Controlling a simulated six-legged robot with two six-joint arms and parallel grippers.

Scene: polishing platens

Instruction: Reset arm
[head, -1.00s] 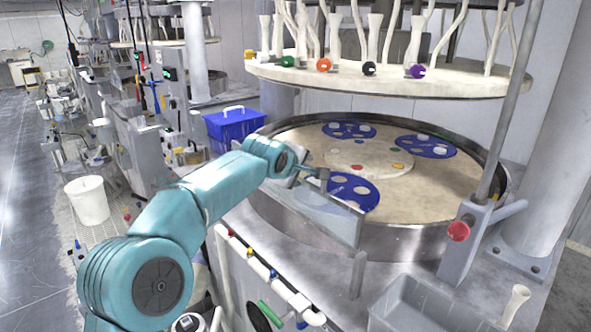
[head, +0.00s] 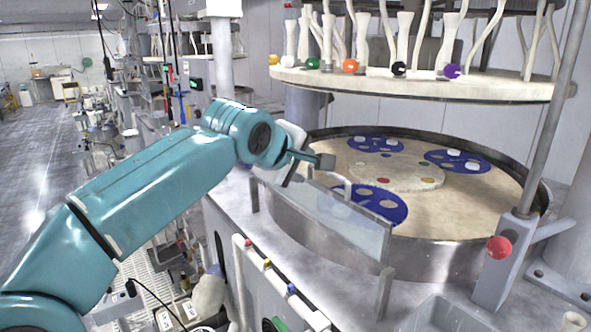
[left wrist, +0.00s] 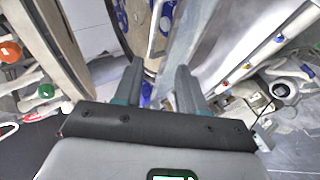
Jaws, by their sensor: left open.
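My left gripper (head: 322,161) is open and empty in the head view, above the near rim of the round polishing platen (head: 470,203). In the left wrist view the two fingers of the left gripper (left wrist: 158,88) stand apart with nothing between them. The teal left arm comes in from the lower left. The nearest blue carrier disc (head: 392,208) lies on the platen below and right of the gripper, partly behind a clear guard panel (head: 350,228). My right gripper is not in view.
Two more blue discs, (head: 376,145) and (head: 458,161), lie on the platen. The upper plate (head: 420,88) hangs above with coloured knobs. A post with a red knob (head: 499,247) stands at the right. A grey bin (head: 440,318) is at the bottom.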

